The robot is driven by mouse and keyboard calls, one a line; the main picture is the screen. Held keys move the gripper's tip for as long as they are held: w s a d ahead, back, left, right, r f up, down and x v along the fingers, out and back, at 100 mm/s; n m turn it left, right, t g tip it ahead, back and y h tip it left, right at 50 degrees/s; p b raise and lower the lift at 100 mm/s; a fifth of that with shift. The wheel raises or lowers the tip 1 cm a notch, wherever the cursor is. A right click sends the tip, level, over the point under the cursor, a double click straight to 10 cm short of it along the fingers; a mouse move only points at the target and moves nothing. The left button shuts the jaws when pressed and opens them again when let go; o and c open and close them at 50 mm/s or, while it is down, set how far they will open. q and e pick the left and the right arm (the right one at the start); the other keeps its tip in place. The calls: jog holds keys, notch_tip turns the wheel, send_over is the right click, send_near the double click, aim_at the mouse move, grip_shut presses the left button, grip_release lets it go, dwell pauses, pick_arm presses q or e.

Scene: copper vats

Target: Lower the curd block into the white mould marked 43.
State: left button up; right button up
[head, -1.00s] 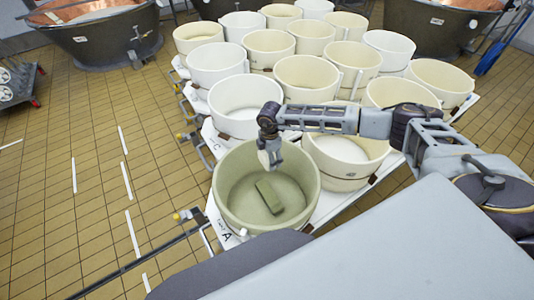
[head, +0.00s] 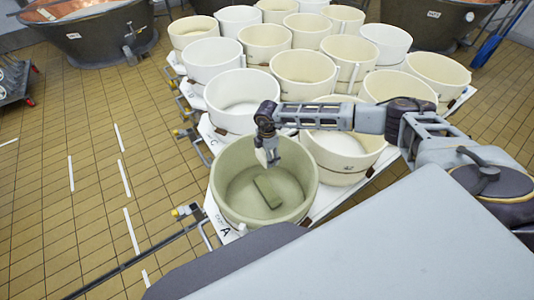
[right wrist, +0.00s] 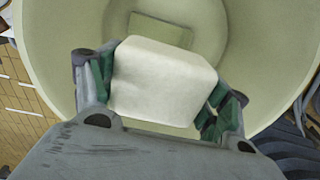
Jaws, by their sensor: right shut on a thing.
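My right gripper (head: 266,150) is shut on the white curd block (right wrist: 162,80). In the right wrist view the block sits between the two green-padded fingers. In the head view only a small pale part of it shows, below the gripper. The gripper is over the back part of a greenish mould (head: 228,205), with the block above its floor. The mould's pale inside also shows around the block in the right wrist view (right wrist: 240,45). I cannot read the number 43 on any mould. My left gripper is not in view.
A flat green block (head: 267,192) lies on the greenish mould's floor. A white mould (head: 226,117) stands behind and a cream mould (head: 320,162) to the right, with several more in rows on white tables. Copper vats (head: 85,30) stand at the back. The tiled floor at left is mostly clear.

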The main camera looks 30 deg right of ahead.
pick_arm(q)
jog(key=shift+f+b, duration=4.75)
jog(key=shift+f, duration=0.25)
pick_arm(e)
jog(key=shift+f+b, duration=2.45)
jog(key=shift+f, duration=8.7)
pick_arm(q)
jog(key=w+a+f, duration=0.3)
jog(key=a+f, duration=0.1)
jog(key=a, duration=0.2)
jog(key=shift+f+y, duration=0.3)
pick_arm(e)
jog(key=shift+f, duration=0.15)
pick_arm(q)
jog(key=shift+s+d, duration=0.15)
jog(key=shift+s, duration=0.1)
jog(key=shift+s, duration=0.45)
